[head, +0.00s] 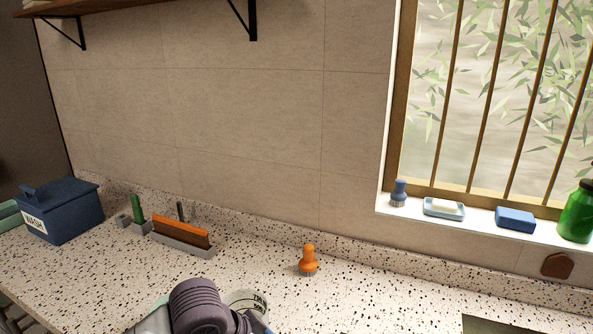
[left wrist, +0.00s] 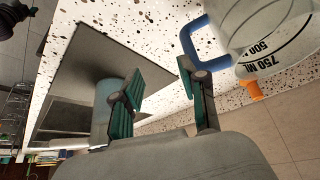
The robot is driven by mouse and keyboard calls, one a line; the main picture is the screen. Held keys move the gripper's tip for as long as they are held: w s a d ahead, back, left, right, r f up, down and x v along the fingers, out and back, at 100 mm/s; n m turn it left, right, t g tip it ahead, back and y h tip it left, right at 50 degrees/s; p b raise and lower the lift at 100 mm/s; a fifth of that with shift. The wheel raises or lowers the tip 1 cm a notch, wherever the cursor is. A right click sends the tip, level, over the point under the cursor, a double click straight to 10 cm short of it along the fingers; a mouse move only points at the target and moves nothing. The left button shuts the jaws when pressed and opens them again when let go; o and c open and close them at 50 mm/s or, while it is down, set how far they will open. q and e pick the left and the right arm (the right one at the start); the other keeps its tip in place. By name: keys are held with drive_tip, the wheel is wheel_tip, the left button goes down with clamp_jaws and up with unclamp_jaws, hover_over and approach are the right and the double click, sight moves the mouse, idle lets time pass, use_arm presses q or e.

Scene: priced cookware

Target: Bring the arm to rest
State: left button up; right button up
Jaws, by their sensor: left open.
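My left gripper (left wrist: 161,75) is open, its two teal-padded fingers apart with nothing held between them. A clear measuring jug (left wrist: 265,35) with black volume marks and a blue handle (left wrist: 188,46) is at the upper right of the left wrist view. The handle appears close to the right-hand finger; I cannot tell if they touch. In the head view, my purple-grey arm joint (head: 197,306) is at the bottom, partly covering the jug (head: 247,299). The left fingers are hidden there. My right gripper does not show clearly in either view.
An orange brush (head: 308,260) stands on the speckled counter (head: 370,300). A grey rack (head: 183,244), blue lidded box (head: 62,212) and wall are behind. The sill (head: 470,219) holds several items.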

use_arm(q)
drive_tip(key=s+f+n, duration=0.1)
drive_tip(key=s+f, duration=0.2)
drive_tip(key=s, duration=0.1)
drive_tip(key=s+f+n+t, duration=0.1)
drive_tip(key=s+f, duration=0.2)
drive_tip(key=shift+s+d+f+n+h, duration=0.1)
drive_tip(key=shift+s+f+n+h, duration=0.25)
drive_tip(key=shift+f+n+h, duration=0.05)
drive_tip(key=s+a+f+n+g+y, duration=0.1)
drive_tip(key=s+a+f+n+y, duration=0.2)
drive_tip(key=s+a, duration=0.4)
drive_tip(key=s+a+f+n+y, duration=0.2)
drive_tip(key=s+a+f+n, duration=0.1)
drive_tip(key=s+a+f, duration=0.3)
wheel_tip(320, 180, down, 23)
drive_tip(key=g, duration=0.1)
drive_tip(key=s+a+f, duration=0.2)
drive_tip(key=s+f, duration=0.7)
drive_tip(key=s+a+f+m+g+b, duration=0.1)
drive_tip(key=s+a+f, duration=0.1)
drive_tip(key=s+f, duration=0.7)
drive_tip(key=shift+f, duration=0.5)
